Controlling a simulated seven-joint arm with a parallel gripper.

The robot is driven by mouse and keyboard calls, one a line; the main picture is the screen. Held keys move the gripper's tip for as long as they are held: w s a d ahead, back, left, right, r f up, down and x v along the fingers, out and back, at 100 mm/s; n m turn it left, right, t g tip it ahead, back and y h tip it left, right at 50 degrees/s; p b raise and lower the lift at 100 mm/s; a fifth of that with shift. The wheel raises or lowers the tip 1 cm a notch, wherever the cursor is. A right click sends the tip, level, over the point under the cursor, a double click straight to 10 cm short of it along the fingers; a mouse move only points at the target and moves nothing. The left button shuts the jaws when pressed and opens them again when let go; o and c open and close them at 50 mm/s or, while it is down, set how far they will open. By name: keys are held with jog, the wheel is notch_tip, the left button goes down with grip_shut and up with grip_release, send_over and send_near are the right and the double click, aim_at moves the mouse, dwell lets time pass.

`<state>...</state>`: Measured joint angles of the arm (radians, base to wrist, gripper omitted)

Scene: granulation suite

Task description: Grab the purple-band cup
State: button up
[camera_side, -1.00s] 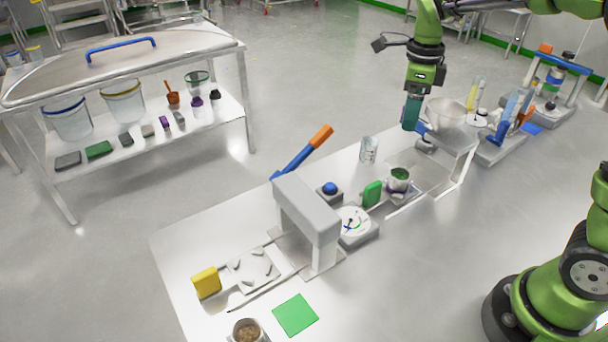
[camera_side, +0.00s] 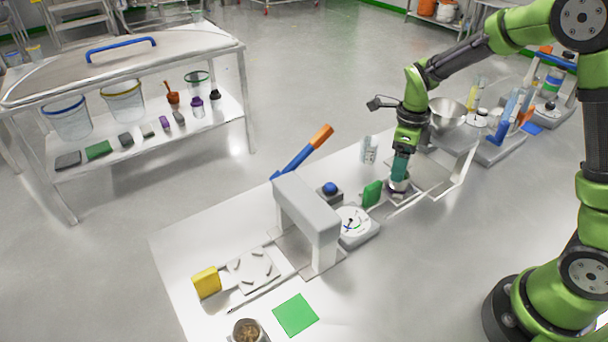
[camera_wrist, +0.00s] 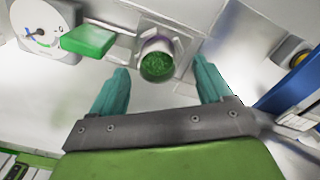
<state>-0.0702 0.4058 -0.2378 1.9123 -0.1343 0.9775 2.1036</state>
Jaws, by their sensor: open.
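The purple-band cup (camera_side: 397,188) stands upright on a small plate on the bench, partly hidden by my gripper in the side view. In the wrist view the cup (camera_wrist: 158,58) is pale with a purplish band and green granules inside. My gripper (camera_side: 400,176) points down just above the cup. In the wrist view its two teal fingers are spread apart (camera_wrist: 163,72), with the cup appearing between and just beyond their tips. Nothing is held. I cannot tell whether a finger touches the cup.
A green block (camera_side: 372,193) stands close left of the cup, with a white dial scale (camera_side: 355,227) beyond it. A clear beaker (camera_side: 369,150) stands behind. A grey press (camera_side: 308,215) is further left. A metal bowl (camera_side: 446,113) sits behind right.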

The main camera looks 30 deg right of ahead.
aim_at(391, 187)
jog(key=shift+s+f, duration=0.15)
jog(key=shift+f, duration=0.85)
jog(key=shift+s+f, duration=0.1)
jog(key=shift+f, duration=0.85)
jog(key=c, duration=1.1)
